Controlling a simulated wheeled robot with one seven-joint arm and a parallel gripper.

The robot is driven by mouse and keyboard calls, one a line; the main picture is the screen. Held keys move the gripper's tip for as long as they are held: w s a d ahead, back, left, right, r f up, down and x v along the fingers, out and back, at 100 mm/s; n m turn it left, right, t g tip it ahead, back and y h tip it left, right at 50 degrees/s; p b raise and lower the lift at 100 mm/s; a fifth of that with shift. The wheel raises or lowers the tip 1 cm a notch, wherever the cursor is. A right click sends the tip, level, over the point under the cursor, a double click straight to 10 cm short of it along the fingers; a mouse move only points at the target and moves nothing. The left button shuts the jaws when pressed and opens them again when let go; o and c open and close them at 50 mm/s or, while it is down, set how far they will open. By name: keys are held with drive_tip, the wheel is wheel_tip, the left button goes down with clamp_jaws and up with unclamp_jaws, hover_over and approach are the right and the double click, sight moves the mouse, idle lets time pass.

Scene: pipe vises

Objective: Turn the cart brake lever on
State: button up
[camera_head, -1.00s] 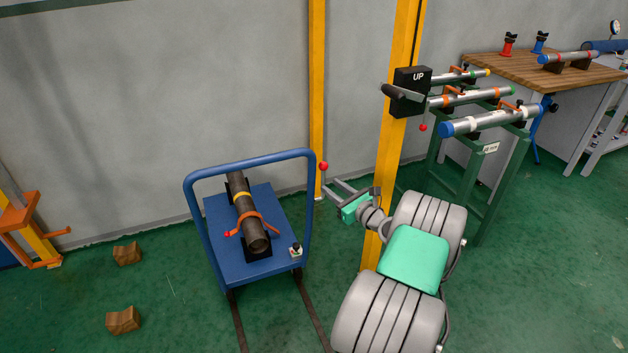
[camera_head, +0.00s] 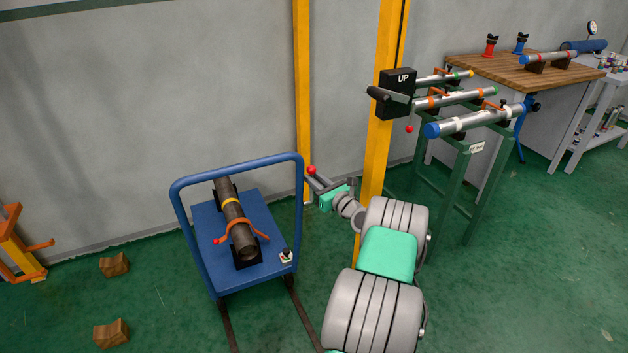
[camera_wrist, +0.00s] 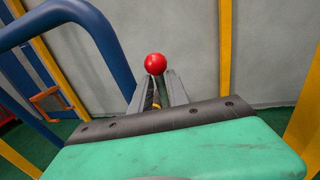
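A red ball knob (camera_head: 311,170), probably the brake lever's, is beside the right upright of the blue cart (camera_head: 262,205). Its stem is mostly hidden. My gripper (camera_head: 318,180) reaches toward it from the right, with its fingers apart. In the wrist view the knob (camera_wrist: 155,64) is at the fingertips, centred between them and covering their ends. A narrow gap shows between the fingers below it. I cannot tell whether they touch the knob or stem. A small black knob on a white base (camera_head: 286,256) sits at the cart's front right corner.
A dark pipe (camera_head: 232,215) lies clamped on the cart. The cart's blue handle (camera_wrist: 60,15) is close on the left. A yellow post (camera_head: 385,110) with a black UP box (camera_head: 397,92) stands behind my arm. A pipe rack (camera_head: 455,180) is right. Wooden chocks (camera_head: 114,264) lie left.

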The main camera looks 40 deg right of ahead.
clamp_jaws()
idle(1.1)
